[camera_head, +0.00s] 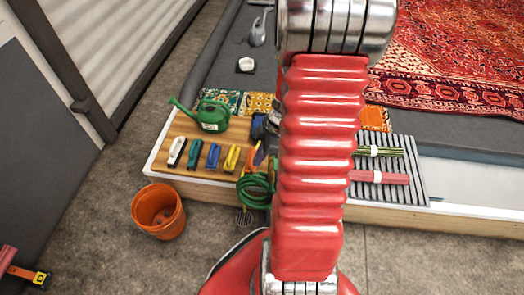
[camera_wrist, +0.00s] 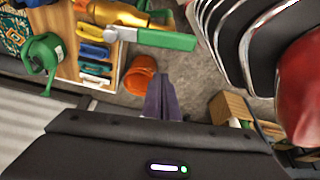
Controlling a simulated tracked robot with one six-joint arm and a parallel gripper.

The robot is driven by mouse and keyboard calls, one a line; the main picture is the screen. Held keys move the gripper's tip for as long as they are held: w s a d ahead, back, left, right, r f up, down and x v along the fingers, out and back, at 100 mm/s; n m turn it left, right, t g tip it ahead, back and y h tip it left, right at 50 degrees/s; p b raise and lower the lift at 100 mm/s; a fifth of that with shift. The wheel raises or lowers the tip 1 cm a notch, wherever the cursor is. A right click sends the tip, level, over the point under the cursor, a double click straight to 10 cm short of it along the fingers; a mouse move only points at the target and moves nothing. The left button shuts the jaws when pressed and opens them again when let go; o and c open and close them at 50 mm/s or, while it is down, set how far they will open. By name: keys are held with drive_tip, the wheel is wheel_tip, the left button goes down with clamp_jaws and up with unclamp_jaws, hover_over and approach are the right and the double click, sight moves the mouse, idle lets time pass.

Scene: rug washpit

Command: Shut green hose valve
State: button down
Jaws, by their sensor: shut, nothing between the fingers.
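In the wrist view the green valve lever (camera_wrist: 165,39) extends to the right from a grey metal hub, beside a brass valve body (camera_wrist: 118,13). The lever runs roughly along the length of the brass body, at a slight angle. My gripper (camera_wrist: 163,78) is shut and empty, its dark purple fingers together. The fingertips appear below the lever in the picture, apart from it; the depth between them is hard to judge. In the head view a coiled green hose (camera_head: 256,191) hangs at the bench front, and my red arm hides the valve.
An orange bucket (camera_head: 158,211) stands on the floor left of the hose. A green watering can (camera_head: 212,115) and several coloured brushes or clips (camera_head: 212,157) sit on the wooden board. Rolled cloths (camera_head: 378,177) lie on a striped mat at right. The front floor is mostly clear.

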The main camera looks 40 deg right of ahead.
drive_tip(key=shift+s+d+r, duration=0.15)
drive_tip(key=shift+s+d, duration=1.2)
drive_tip(key=shift+d, duration=0.15)
